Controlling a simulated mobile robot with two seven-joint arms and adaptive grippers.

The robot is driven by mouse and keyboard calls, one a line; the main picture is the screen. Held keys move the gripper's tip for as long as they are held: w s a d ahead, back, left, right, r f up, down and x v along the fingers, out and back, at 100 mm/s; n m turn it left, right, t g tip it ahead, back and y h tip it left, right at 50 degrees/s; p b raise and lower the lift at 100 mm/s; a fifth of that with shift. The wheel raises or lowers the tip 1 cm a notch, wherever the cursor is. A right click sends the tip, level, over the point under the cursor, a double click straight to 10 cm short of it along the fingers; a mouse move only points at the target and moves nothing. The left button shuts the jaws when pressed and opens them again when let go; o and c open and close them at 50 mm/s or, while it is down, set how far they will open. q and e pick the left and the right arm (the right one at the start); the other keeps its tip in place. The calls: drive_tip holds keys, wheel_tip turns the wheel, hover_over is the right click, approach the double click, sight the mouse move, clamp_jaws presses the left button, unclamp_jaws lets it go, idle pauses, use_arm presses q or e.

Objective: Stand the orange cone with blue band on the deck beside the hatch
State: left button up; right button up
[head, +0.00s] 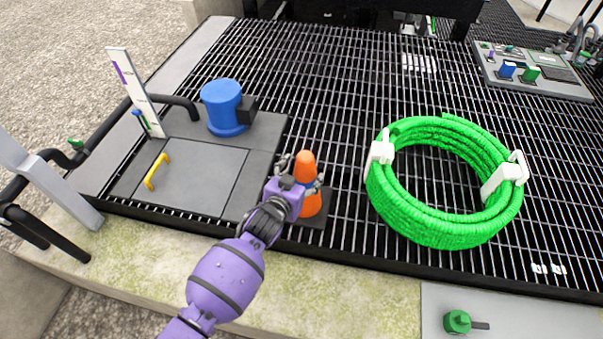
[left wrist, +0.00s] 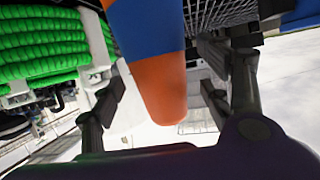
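The orange cone (head: 305,163) with a blue band stands upright on its dark square base on the grating deck (head: 345,215), just right of the grey hatch (head: 205,180). My left gripper (head: 304,176) is at the cone, its fingers on either side of the upper part. In the left wrist view the cone (left wrist: 162,92) appears inverted, with its orange tip between the two fingers (left wrist: 160,100). Gaps show between the finger pads and the cone, so the gripper is open around it. The cone's base is outside the wrist view. My right gripper is not in view.
A coiled green hose (head: 450,235) with white clips lies to the right. A blue cylinder (head: 226,105) and a yellow handle (head: 155,172) are on the hatch side. A white marked post (head: 135,92) stands further left. Open grating lies behind the cone.

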use_arm(q)
drive_tip(key=p+v, duration=0.1)
drive_tip(key=v, duration=1.1)
drive_tip(key=s+a+f+n+g+y, duration=0.1)
drive_tip(key=s+a+f, duration=0.3)
drive_tip(key=s, duration=0.8)
drive_tip(key=s+a+f+n+g+y, duration=0.1)
drive_tip(key=s+a+f, duration=0.4)
drive_tip(key=s, duration=0.7)
drive_tip(key=s+a+f+n+g+y, duration=0.2)
drive_tip(key=s+a, duration=0.5)
drive_tip(key=s, duration=0.6)
wheel_tip(320, 180, down, 3)
drive_tip(key=shift+r+g+y, duration=0.15)
drive_tip(key=shift+g+y, duration=0.35)
drive_tip(key=shift+g, duration=0.2)
